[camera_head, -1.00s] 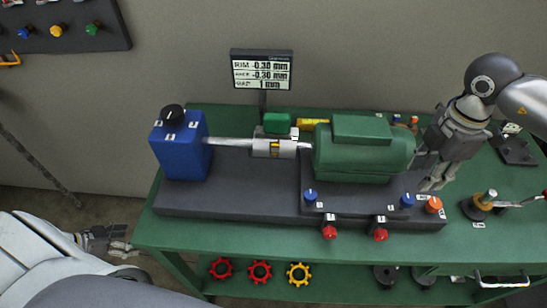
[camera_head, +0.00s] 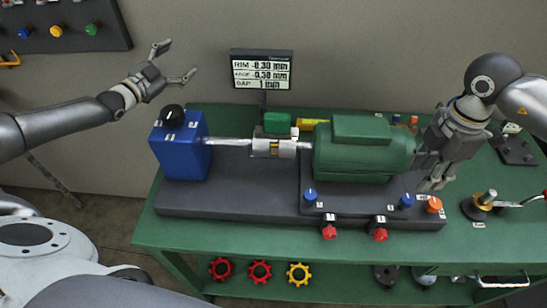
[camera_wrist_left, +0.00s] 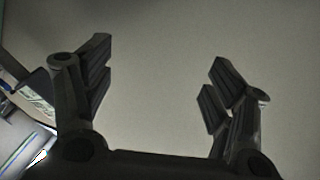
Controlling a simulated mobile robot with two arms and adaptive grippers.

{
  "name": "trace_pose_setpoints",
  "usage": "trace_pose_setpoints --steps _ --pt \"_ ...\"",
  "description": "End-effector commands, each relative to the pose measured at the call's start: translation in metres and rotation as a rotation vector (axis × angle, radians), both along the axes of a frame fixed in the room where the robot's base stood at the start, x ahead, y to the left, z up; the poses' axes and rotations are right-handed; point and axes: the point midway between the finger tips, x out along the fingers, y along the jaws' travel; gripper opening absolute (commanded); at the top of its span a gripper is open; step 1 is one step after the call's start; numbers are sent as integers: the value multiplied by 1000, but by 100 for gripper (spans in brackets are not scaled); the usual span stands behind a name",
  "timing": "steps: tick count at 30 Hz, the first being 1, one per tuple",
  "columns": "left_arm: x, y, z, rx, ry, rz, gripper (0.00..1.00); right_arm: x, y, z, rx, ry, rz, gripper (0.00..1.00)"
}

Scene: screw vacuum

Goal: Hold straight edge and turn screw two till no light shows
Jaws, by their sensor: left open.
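My left gripper (camera_head: 181,58) is open and empty in the air, above and behind the blue box (camera_head: 180,150). Its spread fingers also show in the left wrist view (camera_wrist_left: 157,75), with only grey wall between them. My right gripper (camera_head: 434,183) points down at the right end of the green motor (camera_head: 362,160); I cannot tell whether it is open or shut. Blue screw knobs (camera_head: 310,195) (camera_head: 407,200) and red ones (camera_head: 329,232) (camera_head: 380,234) sit along the dark base; their labels are too small to read. I cannot tell which thing is the straight edge.
A display (camera_head: 262,70) reads RIM -0.30 mm and GAP 1 mm. A green block (camera_head: 277,123) sits on the silver coupling (camera_head: 272,147), with a yellow bar (camera_head: 314,123) behind. An orange knob (camera_head: 433,204) stands at the right. The green bench (camera_head: 200,230) is clear along its front left.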

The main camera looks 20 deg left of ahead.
Motion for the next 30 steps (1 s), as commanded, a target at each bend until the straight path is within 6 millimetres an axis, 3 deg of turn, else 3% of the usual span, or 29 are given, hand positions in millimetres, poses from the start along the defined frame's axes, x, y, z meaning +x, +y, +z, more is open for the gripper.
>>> trace_pose_setpoints --steps 1,6,10,13,16,20,24,30 --pt "12 -19 25 51 -35 -28 79 0 0 0 0 0 0 36" --pt "35 -72 108 276 -149 -91 79 0 0 0 0 0 0 36" --pt "40 -117 172 472 -248 -118 79 0 0 0 0 0 0 36" --pt "40 -162 205 616 -314 -136 79 0 0 0 0 0 0 36" --pt "41 -200 201 676 -327 -151 79 0 0 0 0 0 0 36" --pt "42 -245 179 672 -318 -167 79 0 0 0 0 0 0 36" --pt "39 -291 149 616 -303 -173 79 0 0 0 0 0 0 36" --pt "26 -345 123 487 -299 -136 79 0 0 0 0 0 0 36"
